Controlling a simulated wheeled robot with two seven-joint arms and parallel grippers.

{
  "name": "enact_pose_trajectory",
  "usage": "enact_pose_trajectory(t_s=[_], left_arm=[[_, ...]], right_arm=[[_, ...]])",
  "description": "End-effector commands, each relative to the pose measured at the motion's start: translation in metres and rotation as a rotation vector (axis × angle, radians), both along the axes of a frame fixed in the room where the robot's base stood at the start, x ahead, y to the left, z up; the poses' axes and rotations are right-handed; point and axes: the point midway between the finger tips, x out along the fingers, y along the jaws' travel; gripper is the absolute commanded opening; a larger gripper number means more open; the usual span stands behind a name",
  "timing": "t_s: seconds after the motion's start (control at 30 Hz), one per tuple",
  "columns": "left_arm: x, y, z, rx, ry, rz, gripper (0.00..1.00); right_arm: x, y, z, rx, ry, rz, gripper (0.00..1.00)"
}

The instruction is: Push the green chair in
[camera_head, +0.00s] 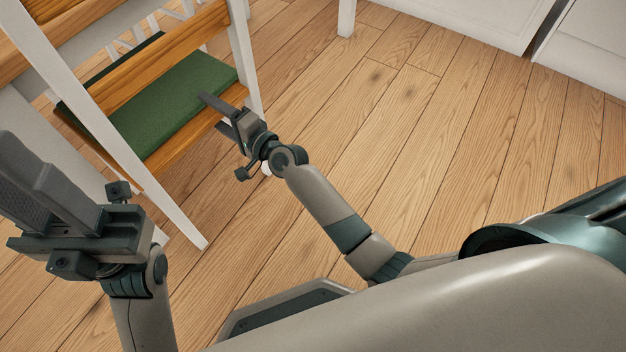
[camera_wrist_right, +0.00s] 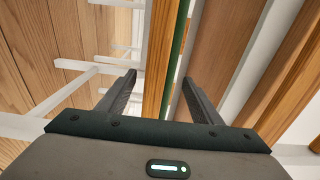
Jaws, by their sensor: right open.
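The green chair stands at the left of the head view, with a green cushion (camera_head: 165,108) on its seat, wooden slats and white posts. My right gripper (camera_head: 213,111) is at the right part of the cushion and seat edge. In the right wrist view my gripper (camera_wrist_right: 159,85) is open, with a wooden bar (camera_wrist_right: 160,65) and a thin green strip of cushion (camera_wrist_right: 181,40) between its fingers. I cannot tell whether the fingers touch the chair. My left gripper (camera_head: 42,178) is close to the camera at the lower left, apart from the seat; its finger gap is unclear.
White furniture (camera_head: 470,15) stands along the top right, and a white leg (camera_head: 346,16) stands at the top centre. The wooden floor (camera_head: 440,130) is clear across the middle and right. Further white rails (camera_wrist_right: 75,65) show at the left of the wrist view.

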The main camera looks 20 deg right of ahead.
Motion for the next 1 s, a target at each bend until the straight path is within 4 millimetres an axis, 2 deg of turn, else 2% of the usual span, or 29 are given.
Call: enact_pose_trajectory(t_s=[0.17,1.0], left_arm=[[0.000,0.000,0.005,-0.002,0.000,0.000,0.28],[0.000,0.000,0.029,-0.004,0.000,-0.001,0.28]], right_arm=[[-0.009,-0.006,0.001,-0.001,0.001,-0.001,0.59],[-0.096,-0.057,0.001,0.000,0.000,0.000,0.59]])
